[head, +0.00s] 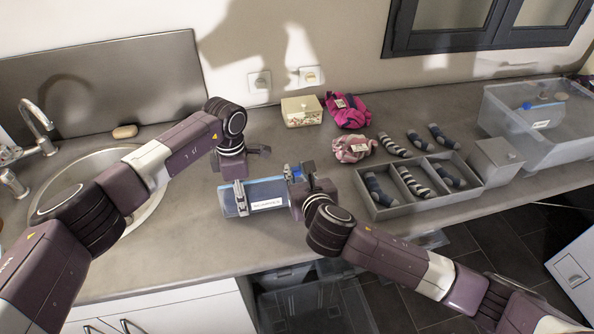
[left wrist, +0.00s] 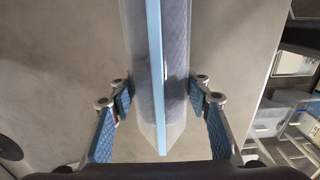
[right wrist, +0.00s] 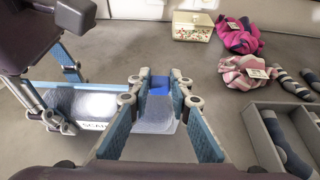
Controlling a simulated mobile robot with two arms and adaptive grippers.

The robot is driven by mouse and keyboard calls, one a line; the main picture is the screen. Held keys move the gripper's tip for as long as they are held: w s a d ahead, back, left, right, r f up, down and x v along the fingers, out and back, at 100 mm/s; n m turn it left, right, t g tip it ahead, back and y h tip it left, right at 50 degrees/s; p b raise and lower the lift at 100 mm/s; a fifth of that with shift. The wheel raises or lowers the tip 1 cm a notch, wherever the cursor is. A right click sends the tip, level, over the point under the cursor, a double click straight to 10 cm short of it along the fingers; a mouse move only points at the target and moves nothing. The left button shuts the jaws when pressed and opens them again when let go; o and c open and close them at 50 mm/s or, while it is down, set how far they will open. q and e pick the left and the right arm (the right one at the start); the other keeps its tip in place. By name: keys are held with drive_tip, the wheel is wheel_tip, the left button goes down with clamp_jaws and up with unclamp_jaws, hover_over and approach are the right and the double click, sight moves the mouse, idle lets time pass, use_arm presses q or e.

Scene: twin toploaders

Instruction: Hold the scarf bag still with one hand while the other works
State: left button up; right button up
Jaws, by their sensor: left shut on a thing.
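The scarf bag (head: 270,188) is a clear bag with a blue top edge and a white label. It stands on the counter, and it also shows in the left wrist view (left wrist: 175,60). My left gripper (head: 241,196) is shut on the scarf bag near its left end, with one finger on each side. My right gripper (head: 295,178) is at the bag's right end, its fingers close together on either side of a blue slider (right wrist: 159,86). I cannot tell whether they press on it. My right gripper hides part of that end.
A clear bin (head: 500,108) is far right. The sink (head: 75,180) is left.

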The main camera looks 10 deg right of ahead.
sight(264, 188)
clamp_jaws()
drive_tip(key=a, duration=0.6)
drive_tip(key=s+a, duration=0.1)
drive_tip(key=a, duration=0.1)
drive_tip(key=shift+s+a, duration=0.1)
drive_tip(key=shift+a, duration=0.3)
drive_tip(key=o, duration=0.8)
unclamp_jaws()
drive_tip(key=shift+d, duration=0.1)
drive_tip(key=v, duration=1.2)
drive_tip(key=shift+f, duration=0.1)
drive_tip(key=shift+c, duration=0.4)
